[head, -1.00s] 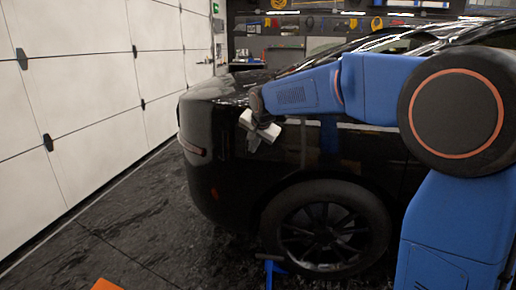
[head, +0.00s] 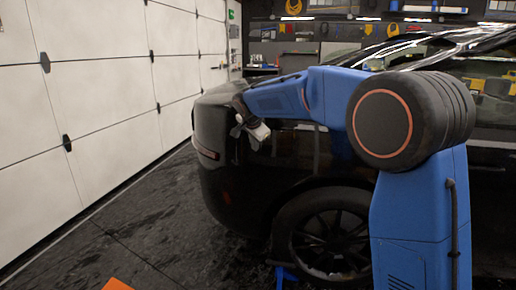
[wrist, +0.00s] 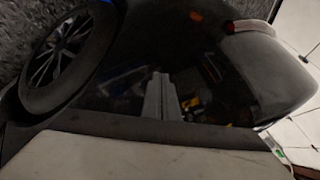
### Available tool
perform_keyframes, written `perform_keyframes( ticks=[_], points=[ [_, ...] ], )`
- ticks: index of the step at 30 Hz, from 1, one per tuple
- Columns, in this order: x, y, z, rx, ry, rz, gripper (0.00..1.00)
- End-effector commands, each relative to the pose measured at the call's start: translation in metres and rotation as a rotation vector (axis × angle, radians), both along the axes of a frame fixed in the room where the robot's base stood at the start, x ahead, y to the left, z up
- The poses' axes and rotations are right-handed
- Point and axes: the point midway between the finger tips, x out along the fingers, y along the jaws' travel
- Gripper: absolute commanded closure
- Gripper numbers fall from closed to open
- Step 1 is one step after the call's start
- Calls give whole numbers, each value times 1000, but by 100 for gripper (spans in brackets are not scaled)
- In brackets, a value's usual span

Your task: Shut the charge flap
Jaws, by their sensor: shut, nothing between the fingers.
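The black car (head: 235,185) stands with its tail-light end at left in the head view. It also shows sideways in the wrist view (wrist: 225,95). My gripper (head: 253,142) is at the upper side of the car's rear, above and left of the wheel. In the wrist view its grey fingers (wrist: 161,98) are together, with nothing between them, against the dark glossy panel. I cannot tell whether they touch it. I cannot make out the charge flap's outline in either view; dark paint, reflections and my arm obscure that area.
The car's wheel (head: 328,238) is below my arm, with a blue object (head: 286,274) on the floor beside it. A white panelled door (head: 95,95) lines the left. Dark floor (head: 150,215) lies clear between door and car. An orange object (head: 117,284) is at the bottom edge.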

Motion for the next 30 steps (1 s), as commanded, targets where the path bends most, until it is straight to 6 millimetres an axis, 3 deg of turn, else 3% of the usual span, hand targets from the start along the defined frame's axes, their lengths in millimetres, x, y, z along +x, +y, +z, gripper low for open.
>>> perform_keyframes(
  ticks=[4, 12, 30],
  points=[
    [14, 4, 0, -2, 0, -79, 100],
    [29, 4, 0, -1, 0, -77, 100],
    [34, 3, -1, -2, 0, -77, 100]
  ],
)
